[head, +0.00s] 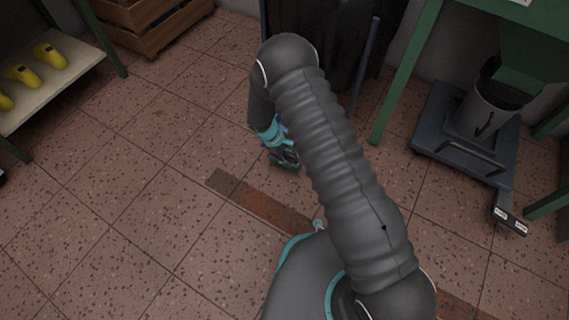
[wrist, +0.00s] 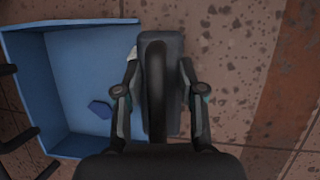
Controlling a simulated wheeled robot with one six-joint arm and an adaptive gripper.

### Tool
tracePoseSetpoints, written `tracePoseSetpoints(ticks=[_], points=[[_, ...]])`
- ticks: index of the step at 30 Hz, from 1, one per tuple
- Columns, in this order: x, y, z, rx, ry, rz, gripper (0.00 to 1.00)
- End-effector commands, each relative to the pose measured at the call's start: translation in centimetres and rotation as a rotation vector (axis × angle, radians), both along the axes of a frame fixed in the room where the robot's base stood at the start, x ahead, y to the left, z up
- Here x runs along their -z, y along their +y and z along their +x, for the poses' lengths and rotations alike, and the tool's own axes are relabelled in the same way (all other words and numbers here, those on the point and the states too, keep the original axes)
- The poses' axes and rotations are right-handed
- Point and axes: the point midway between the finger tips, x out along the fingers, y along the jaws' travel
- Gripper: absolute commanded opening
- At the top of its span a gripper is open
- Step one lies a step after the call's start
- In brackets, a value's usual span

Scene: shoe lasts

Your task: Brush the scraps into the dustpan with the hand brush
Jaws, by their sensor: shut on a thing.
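The hand brush (wrist: 174,48) has a dark grey block and a black handle. My gripper (wrist: 160,93) is shut on it, one finger on each side of the handle, in the wrist view. The blue dustpan (wrist: 75,37) lies on the floor just left of the brush, its right side meeting or passing under the brush's left edge. A dark blue scrap (wrist: 100,108) lies in the dustpan. A small pale piece (wrist: 132,54) shows at the brush's left edge. In the head view my gripper (head: 284,158) is low near the floor, and my arm hides much of the area around it.
A dark bin or sack (head: 340,45) stands behind my arm. A platform scale (head: 440,120) with a bucket (head: 490,105) is at right under a green frame. Yellow shoe lasts (head: 22,73) sit on a shelf at left, near a wooden crate (head: 150,25). The tiled floor at left is clear.

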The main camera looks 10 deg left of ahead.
Motion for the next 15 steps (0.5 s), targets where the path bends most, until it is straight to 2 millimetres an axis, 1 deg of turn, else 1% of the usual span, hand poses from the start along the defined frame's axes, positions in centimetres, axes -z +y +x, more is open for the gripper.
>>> tracePoseSetpoints(ticks=[3, 15], points=[[0.0, -0.4, 1.1, 0.002, -0.001, 0.001, 0.00], [-0.1, -1.6, 4.7, 0.002, -0.001, 0.001, 0.00]])
